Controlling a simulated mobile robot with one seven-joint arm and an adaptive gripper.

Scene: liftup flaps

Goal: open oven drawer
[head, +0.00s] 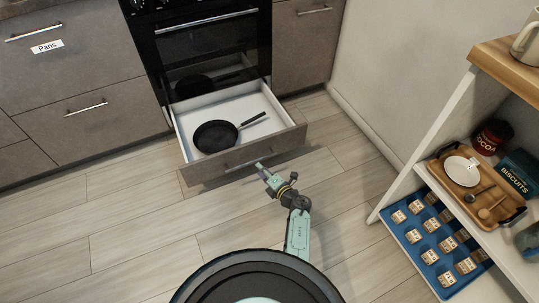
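The oven drawer (290,137) below the black oven (205,45) is pulled out, showing its white inside. A dark frying pan (214,136) lies in the drawer, its handle pointing to the upper right. The drawer's front panel is brown and has a bar handle (240,167). My gripper (261,168) is just in front of the drawer front, near the right end of the handle. It is small in the picture, so I cannot tell whether its fingers touch the handle or are open or shut.
Brown cabinets (85,90) stand left of the oven, one labelled Pans. A white wall (385,70) is to the right. A shelf unit (455,95) with a wooden tray (437,168) and several small jars stands at the right. The wooden floor (130,235) at left is clear.

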